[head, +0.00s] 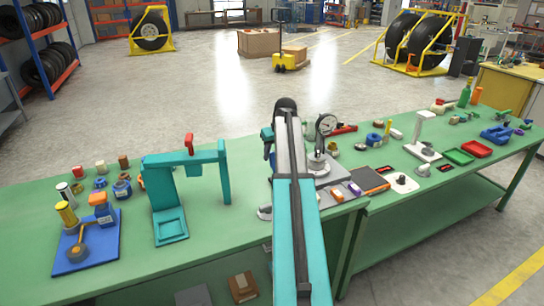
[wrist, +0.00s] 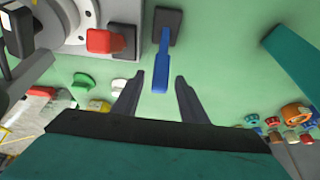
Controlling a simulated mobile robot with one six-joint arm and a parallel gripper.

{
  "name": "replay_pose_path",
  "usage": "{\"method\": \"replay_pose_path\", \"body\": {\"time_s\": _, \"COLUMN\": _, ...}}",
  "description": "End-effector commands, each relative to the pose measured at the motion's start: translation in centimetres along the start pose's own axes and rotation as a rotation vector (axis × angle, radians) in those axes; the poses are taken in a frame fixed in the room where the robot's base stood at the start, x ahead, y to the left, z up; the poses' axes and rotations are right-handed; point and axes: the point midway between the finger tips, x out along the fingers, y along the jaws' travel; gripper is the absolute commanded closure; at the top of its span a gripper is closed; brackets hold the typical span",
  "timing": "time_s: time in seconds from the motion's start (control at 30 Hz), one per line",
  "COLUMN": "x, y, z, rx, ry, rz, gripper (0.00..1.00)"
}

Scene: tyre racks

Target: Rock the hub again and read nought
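The needle's reading is too small to tell. In the wrist view, a grey and dark round part (wrist: 22,28) shows at the upper left, cut off by the edge. My gripper (wrist: 160,76) is open. A blue bar with a dark end (wrist: 161,68) shows between its fingers; I cannot tell whether they touch it.
A teal press frame (head: 184,170) stands left on the green bench. In the wrist view, a red block (wrist: 103,40) sits left of the fingers. Bare bench shows at the front left.

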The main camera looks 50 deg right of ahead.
Motion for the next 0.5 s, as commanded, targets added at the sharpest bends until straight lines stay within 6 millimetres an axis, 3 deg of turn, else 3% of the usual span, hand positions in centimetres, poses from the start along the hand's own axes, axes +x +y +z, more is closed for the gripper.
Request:
{"method": "replay_pose_path", "body": {"time_s": 0.2, "x": 1.7, "y": 0.0, "z": -0.1, "rx": -0.001, "ry": 0.0, "rz": 0.0, "gripper": 0.61}}
{"method": "replay_pose_path", "body": {"time_s": 0.5, "x": 2.2, "y": -0.1, "z": 0.0, "rx": -0.001, "ry": 0.0, "rz": -0.001, "gripper": 0.61}}
